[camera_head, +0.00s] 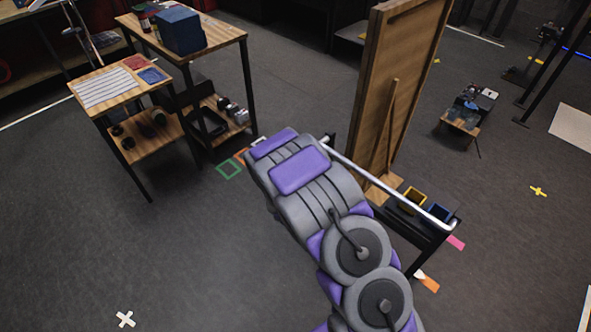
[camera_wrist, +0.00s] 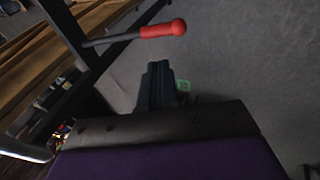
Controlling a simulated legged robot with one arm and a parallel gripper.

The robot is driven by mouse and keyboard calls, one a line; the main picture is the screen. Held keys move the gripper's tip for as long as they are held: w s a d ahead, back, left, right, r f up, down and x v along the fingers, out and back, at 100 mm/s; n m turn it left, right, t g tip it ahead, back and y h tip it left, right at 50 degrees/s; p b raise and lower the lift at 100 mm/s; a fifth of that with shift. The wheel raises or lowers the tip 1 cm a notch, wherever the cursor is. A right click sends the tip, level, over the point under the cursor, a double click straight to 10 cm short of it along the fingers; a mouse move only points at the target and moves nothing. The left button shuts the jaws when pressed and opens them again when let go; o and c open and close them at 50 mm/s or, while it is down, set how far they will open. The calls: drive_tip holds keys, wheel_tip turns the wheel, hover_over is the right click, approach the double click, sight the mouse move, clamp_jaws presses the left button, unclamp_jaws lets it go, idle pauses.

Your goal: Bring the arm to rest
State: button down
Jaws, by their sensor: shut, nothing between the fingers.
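My gripper (camera_wrist: 159,70) shows in the wrist view as two dark fingers pressed together, shut with nothing between them. In the head view my grey and purple arm reaches up from the lower right, and its far end lies in front of a dark stand with a metal rail (camera_head: 385,180). The fingers are hidden there. A rod with a red knob (camera_wrist: 163,29) runs across the wrist view beyond the fingertips. The knob and fingers appear apart, though the depth between them is hard to tell.
A tall wooden board (camera_head: 400,85) stands behind the rail, with a yellow bin (camera_head: 413,200) and a blue bin (camera_head: 439,213) near its foot. Wooden tables stand at upper left, one with a blue box (camera_head: 180,30).

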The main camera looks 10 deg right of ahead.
drive_tip(key=s+r+m+g+y, duration=0.15)
drive_tip(key=s+r, duration=0.25)
drive_tip(key=r, duration=0.4)
drive_tip(key=s+r+m+g, duration=0.1)
drive_tip(key=s+r+m, duration=0.1)
drive_tip(key=s+r, duration=0.35)
drive_tip(key=s+r+m+g+y, duration=0.1)
drive_tip(key=s+r, duration=0.2)
drive_tip(key=r, duration=0.7)
drive_tip(key=s+d+r+m+g, duration=0.1)
drive_tip(key=s+r, duration=0.5)
drive_tip(key=s, duration=0.6)
drive_tip(key=s+r+m+g, duration=0.2)
drive_tip(key=s+r, duration=0.4)
drive_tip(key=s, duration=0.6)
drive_tip(key=shift+s+d+r, duration=0.25)
drive_tip(key=shift+d+r, duration=0.1)
drive_tip(key=shift+d, duration=0.05)
drive_tip(key=shift+d+m, duration=0.1)
drive_tip(key=shift+m, duration=0.15)
